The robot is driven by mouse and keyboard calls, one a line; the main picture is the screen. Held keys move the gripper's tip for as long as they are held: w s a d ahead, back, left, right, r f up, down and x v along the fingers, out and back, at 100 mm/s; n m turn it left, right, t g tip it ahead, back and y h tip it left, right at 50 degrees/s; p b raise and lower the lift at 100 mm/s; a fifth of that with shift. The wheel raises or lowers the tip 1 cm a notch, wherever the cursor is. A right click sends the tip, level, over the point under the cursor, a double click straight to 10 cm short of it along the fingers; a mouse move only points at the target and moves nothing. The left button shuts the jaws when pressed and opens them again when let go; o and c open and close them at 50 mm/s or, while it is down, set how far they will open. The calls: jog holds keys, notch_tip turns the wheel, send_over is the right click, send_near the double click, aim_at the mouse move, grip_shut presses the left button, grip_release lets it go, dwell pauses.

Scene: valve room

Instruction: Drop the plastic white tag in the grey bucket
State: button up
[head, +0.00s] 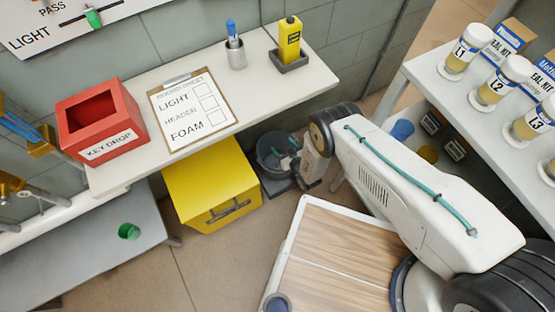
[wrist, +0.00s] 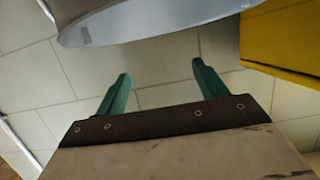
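The grey bucket (head: 268,152) stands on the floor under the shelf, right of the yellow box. Its curved wall and rim also show at the top of the wrist view (wrist: 150,22). My gripper (wrist: 160,68) has two teal fingers spread apart, with only floor tiles visible between them. In the head view my gripper (head: 287,157) is at the bucket's right side, overlapping it in the picture. I cannot make out the white tag in either view. Most of the inside of the bucket is hidden.
A yellow box (head: 212,188) stands close left of the bucket. Above is a shelf (head: 262,88) with a red key-drop box (head: 101,122) and a clipboard (head: 191,108). A white rack (head: 440,85) with jars is at right. Tiled floor is free in front of the yellow box.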

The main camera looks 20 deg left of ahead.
jog(key=v, duration=0.7)
jog(key=shift+s+d+r, duration=0.2)
jog(key=shift+d, duration=0.15)
jog(key=shift+s, duration=0.1)
